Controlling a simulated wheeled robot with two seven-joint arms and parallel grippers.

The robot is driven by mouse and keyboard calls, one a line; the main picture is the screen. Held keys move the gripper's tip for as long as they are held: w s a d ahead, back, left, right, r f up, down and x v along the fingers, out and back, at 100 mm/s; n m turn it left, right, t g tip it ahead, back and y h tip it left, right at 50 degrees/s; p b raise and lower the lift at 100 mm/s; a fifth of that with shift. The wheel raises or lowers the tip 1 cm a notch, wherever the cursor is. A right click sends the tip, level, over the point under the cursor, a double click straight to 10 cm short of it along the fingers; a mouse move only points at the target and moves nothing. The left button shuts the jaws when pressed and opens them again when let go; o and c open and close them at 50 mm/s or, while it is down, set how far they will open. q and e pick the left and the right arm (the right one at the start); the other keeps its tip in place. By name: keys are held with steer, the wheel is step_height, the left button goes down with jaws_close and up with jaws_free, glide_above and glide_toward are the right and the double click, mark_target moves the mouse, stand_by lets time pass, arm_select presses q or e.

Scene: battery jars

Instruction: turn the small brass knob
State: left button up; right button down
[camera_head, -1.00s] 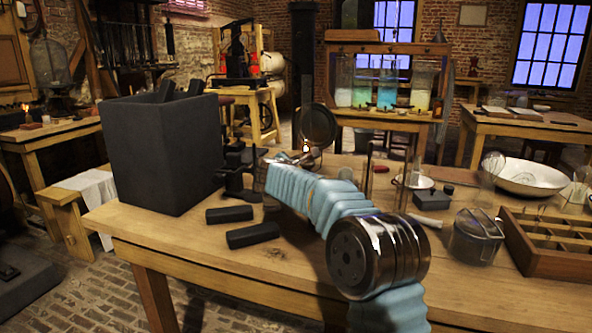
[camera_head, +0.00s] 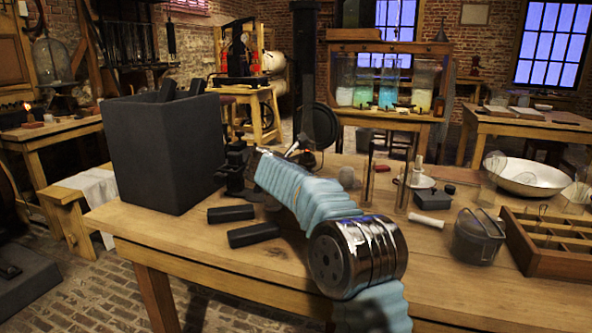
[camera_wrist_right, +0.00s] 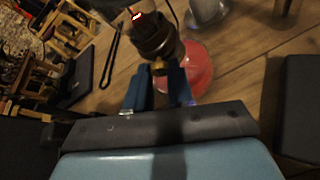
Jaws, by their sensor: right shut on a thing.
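In the right wrist view, my right gripper (camera_wrist_right: 160,78) has its two blue fingers closed on a small brass knob (camera_wrist_right: 159,67). The knob is at the lower end of a dark, brassy fitting (camera_wrist_right: 153,40), and the fingers hide part of it. A round reddish base (camera_wrist_right: 197,72) lies below the fitting. In the head view my right arm reaches in from the bottom, and its far end hides the fingers and the knob. My left gripper is not in view.
A tall dark box (camera_head: 160,160) stands at the table's left, with two black blocks (camera_head: 254,235) (camera_head: 231,214) near it. A black clamp-like device (camera_head: 236,168) stands close left of my arm. A lidded pot (camera_head: 478,238) and a divided wooden tray (camera_head: 550,258) are at right.

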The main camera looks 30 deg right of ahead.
steer(key=c, duration=1.3)
jaws_free()
steer(key=shift+o, duration=0.2)
steer(key=b+v, duration=0.2)
steer(key=v, duration=1.1)
steer(key=shift+s+a, duration=0.25)
steer(key=shift+r, duration=0.1)
